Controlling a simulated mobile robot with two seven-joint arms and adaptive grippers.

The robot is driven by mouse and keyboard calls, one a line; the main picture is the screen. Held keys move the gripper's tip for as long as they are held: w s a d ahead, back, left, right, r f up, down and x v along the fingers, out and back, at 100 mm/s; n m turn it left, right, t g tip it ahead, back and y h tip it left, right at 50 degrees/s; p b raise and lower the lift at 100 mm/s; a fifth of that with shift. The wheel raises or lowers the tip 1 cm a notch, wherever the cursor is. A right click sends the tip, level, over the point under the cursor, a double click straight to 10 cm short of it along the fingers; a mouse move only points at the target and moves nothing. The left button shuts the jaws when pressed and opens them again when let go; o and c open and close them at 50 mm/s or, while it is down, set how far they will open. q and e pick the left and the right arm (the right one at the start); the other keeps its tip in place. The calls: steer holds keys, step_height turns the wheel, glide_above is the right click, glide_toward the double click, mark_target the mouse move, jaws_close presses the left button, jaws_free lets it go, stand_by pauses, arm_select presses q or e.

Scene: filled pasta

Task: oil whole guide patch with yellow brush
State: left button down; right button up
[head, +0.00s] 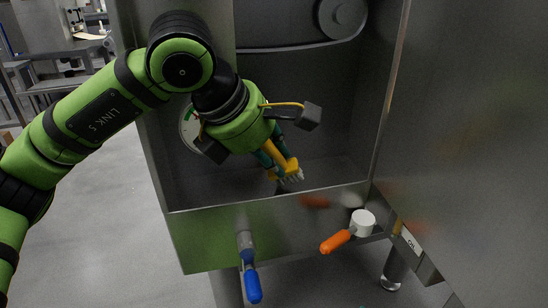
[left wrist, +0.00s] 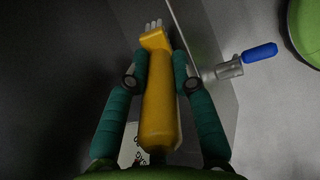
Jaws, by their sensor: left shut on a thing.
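My left gripper (head: 278,160) is shut on the yellow brush (head: 288,168), inside the open metal housing (head: 225,242). In the left wrist view, the fingers of my left gripper (left wrist: 161,84) clasp the sides of the yellow brush (left wrist: 158,108). Its pale bristles (left wrist: 154,25) point away from the wrist, near the housing's front wall. In the head view the bristles point down and right, just above that wall's top edge. I cannot tell whether they touch anything. I cannot make out the guide patch. My right gripper is not in view.
A blue handle (head: 253,285) on a metal fitting and an orange handle (head: 336,242) with a white round end stick out at the front. A metal panel (head: 470,130) closes off the right. A dial (head: 187,128) is partly hidden behind my arm. Open floor lies left.

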arm_select(q)
steer(key=shift+w+a+r, duration=0.15)
steer(key=shift+w+a, duration=0.1)
steer(key=shift+w, duration=0.55)
steer(key=shift+w+a+r+p, duration=0.1)
steer(key=shift+w+r+p, duration=0.05)
steer(key=shift+w+p, duration=0.15)
steer(key=shift+a+b, duration=0.3)
steer(key=shift+a, duration=0.2)
steer(key=shift+s+a, duration=0.1)
steer(key=shift+s, duration=0.1)
steer(key=shift+s+f+b, duration=0.35)
steer(key=shift+s+b, duration=0.05)
steer(key=shift+s, duration=0.05)
steer(key=shift+s+d+r+b, duration=0.1)
steer(key=shift+s+d+b, duration=0.15)
steer(key=shift+s, duration=0.4)
steer(key=shift+s+d+b, duration=0.25)
steer(key=shift+s, duration=0.35)
steer(key=shift+w+a, duration=0.1)
steer(key=shift+a, duration=0.65)
steer(key=shift+w+a+p, duration=0.2)
steer(key=shift+w+a, duration=0.05)
steer(key=shift+w, duration=0.45)
steer(key=shift+w+a+p, duration=0.15)
steer(key=shift+w+a, duration=0.05)
steer(key=shift+w, duration=0.5)
steer(key=shift+a, duration=0.1)
